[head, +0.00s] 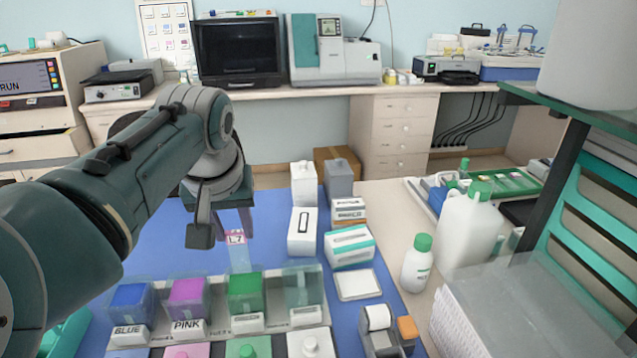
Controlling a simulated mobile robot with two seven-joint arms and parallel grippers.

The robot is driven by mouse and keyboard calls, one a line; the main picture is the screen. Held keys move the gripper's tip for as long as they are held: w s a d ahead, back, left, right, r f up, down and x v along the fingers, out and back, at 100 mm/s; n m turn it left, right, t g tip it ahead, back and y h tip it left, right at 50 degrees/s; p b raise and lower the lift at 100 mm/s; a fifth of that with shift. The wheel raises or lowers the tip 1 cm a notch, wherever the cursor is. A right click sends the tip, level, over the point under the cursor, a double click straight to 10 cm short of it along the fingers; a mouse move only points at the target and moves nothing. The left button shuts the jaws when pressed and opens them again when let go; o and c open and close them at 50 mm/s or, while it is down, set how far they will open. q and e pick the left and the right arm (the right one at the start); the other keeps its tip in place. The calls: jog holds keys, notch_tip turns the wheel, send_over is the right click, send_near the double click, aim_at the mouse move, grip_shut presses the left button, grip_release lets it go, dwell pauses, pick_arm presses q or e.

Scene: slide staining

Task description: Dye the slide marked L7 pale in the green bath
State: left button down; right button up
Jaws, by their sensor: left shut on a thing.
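My left gripper (228,233) is shut on a glass slide with a pink label reading L7 (236,238). The slide hangs upright, its clear part pointing down. Its lower end is close to the back of the green bath (245,296), and I cannot tell whether it overlaps the bath's opening. The green bath stands between the pink bath (188,298) and a clear bath (304,289). The blue bath (131,300) is at the left end. The card before the green bath is too small to read. My right gripper is not in view.
White boxes (302,232), a white tile (358,284) and a tape dispenser (380,335) lie to the right. The blue mat (160,245) is bare behind the baths at left.

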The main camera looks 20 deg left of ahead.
aim_at(242, 271)
pick_arm(q)
jog(key=shift+s+f+b, duration=0.1)
jog(key=shift+f+b, duration=0.4)
jog(key=shift+f, duration=0.05)
notch_tip(242, 271, down, 2)
jog(key=b, duration=0.3)
jog(key=shift+f, duration=0.2)
jog(key=shift+f+b, duration=1.7)
jog(key=shift+f, duration=0.7)
dwell(0.7)
notch_tip(242, 271, up, 10)
jog(key=p, duration=1)
jog(key=shift+f+p, duration=0.1)
jog(key=shift+p, duration=0.3)
jog(key=shift+f, duration=0.1)
